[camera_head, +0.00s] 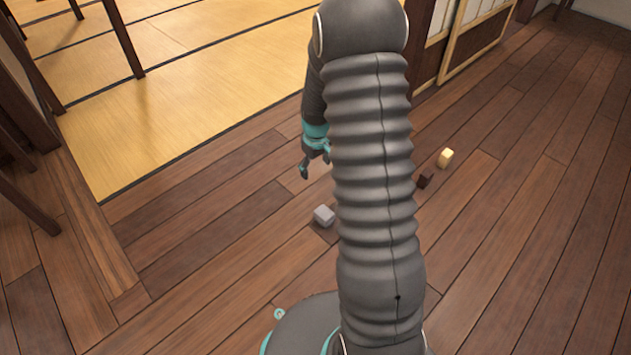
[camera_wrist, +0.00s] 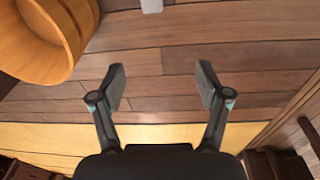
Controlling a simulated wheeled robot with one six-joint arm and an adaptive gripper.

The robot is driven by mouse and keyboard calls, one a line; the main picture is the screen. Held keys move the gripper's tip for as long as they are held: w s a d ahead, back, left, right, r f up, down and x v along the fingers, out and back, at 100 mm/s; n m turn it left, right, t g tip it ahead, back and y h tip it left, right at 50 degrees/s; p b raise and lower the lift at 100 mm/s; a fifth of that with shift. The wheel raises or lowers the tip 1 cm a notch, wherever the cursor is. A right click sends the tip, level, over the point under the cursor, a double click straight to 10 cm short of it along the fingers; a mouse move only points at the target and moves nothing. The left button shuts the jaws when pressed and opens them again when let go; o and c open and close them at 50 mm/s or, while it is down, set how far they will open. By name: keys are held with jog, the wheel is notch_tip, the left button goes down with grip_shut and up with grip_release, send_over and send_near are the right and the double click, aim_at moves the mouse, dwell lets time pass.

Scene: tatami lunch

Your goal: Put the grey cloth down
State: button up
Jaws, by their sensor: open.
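A small light grey block-shaped thing (camera_head: 324,215) lies on the wooden floor beside my arm; it may be the grey cloth, folded, but I cannot tell. My gripper (camera_head: 308,168) shows left of my arm in the head view, above the floor and apart from the grey thing, partly hidden by my arm. In the wrist view my gripper (camera_wrist: 161,84) has its two fingers spread wide, with nothing between them but floor behind. A pale, whitish thing (camera_wrist: 152,5) is cut off at the top edge of the wrist view.
A round wooden tub (camera_wrist: 62,45) fills the upper left of the wrist view. A dark cube (camera_head: 425,180) and a pale yellow block (camera_head: 445,158) lie on the floor right of my arm. Yellow tatami (camera_head: 200,100) and dark wooden legs are at the left.

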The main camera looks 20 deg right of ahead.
jog(key=s+a+r+t, duration=0.1)
jog(key=s+a+r, duration=0.2)
jog(key=r, duration=0.4)
jog(key=s+a+r+m, duration=0.1)
jog(key=s+a+r, duration=0.1)
jog(key=s+r, duration=0.35)
jog(key=s+a+r+t, duration=0.1)
jog(key=a+r, duration=0.2)
jog(key=r, duration=0.5)
jog(key=s+a+r+m+t, duration=0.1)
jog(key=s+r, duration=0.3)
jog(key=s, duration=0.5)
jog(key=s+a+r+m+t, duration=0.1)
jog(key=s+a+r, duration=0.2)
jog(key=s, duration=0.6)
jog(key=shift+s+a+r, duration=0.25)
jog(key=shift+a+r, duration=0.15)
jog(key=shift+r, duration=0.3)
notch_tip(320, 180, up, 7)
jog(key=p, duration=0.7)
